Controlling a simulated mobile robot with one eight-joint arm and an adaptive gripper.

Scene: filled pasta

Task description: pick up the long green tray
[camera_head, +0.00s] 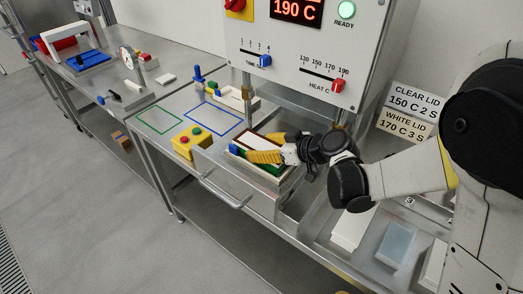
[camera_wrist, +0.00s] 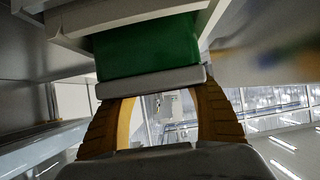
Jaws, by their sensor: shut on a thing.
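The long green tray shows in part in the head view as a green strip (camera_head: 268,167) under my gripper (camera_head: 263,147), in the drawer area of the machine. In the wrist view a broad green face (camera_wrist: 150,48) fills the space ahead of my gripper's yellow fingers, above a grey bar (camera_wrist: 150,84). My gripper is shut on the tray, one yellow finger on the near side and one toward the back. The fingers and wrist hide much of the tray. I cannot tell whether it is clear of its support.
The metal drawer (camera_head: 236,187) with its handle surrounds the tray closely. The machine's front panel (camera_head: 300,60) stands just behind. Lids lie in the bins (camera_head: 395,243) at right.

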